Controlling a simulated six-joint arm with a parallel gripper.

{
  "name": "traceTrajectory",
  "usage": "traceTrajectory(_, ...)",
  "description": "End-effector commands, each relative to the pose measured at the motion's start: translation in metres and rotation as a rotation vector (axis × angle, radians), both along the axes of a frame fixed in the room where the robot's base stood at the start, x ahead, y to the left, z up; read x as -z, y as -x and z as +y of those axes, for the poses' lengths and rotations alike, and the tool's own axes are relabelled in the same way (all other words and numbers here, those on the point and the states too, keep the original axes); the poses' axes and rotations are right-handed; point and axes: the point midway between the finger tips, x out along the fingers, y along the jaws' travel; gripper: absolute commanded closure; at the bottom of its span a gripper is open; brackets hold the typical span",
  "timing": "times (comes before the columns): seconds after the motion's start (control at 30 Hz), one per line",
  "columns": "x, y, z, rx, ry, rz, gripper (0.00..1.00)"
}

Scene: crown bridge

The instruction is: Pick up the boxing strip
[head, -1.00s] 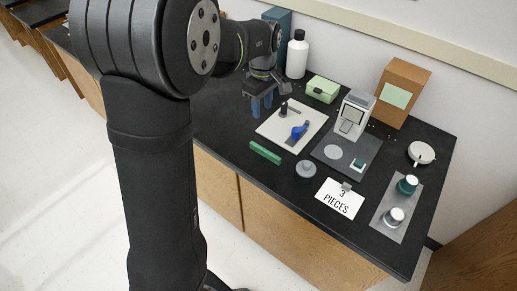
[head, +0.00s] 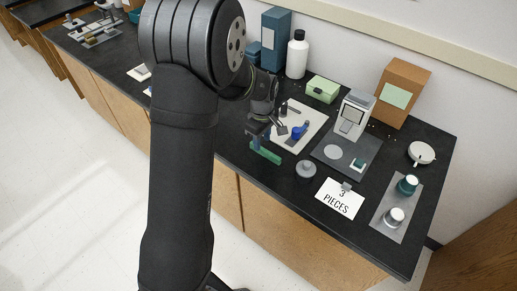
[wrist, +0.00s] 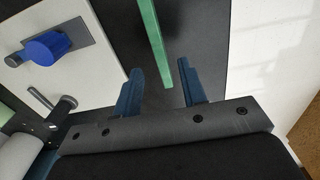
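The boxing strip appears to be the long green bar (head: 267,154) lying on the black bench near its front edge. In the wrist view the green strip (wrist: 152,38) runs from the top edge down to between my two blue fingertips. My gripper (head: 258,138) is over the strip's left part in the head view. In the wrist view my gripper (wrist: 159,66) is open, with a gap on each side of the strip. Neither finger visibly touches it. The fingers hide part of the strip in the head view.
A white board (head: 312,113) with a blue tool (head: 300,129) lies just behind the strip. A round grey piece (head: 306,169) is to its right. The bench's front edge is close to the strip.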

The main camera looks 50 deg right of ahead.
Motion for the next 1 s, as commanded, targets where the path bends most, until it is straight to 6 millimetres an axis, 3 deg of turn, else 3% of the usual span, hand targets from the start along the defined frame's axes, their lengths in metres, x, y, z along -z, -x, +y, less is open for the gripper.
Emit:
traceTrajectory(0.2,0.030,0.002,0.002,0.000,-0.002,0.001,0.62)
traceTrajectory(0.47,0.033,0.002,0.002,0.000,0.000,0.000,0.62)
traceTrajectory(0.5,0.033,0.002,0.002,0.000,0.000,0.000,0.64)
traceTrajectory(0.7,0.033,0.002,0.002,0.000,0.000,0.000,1.00)
traceTrajectory(1.0,0.033,0.002,0.001,0.000,0.001,0.000,1.00)
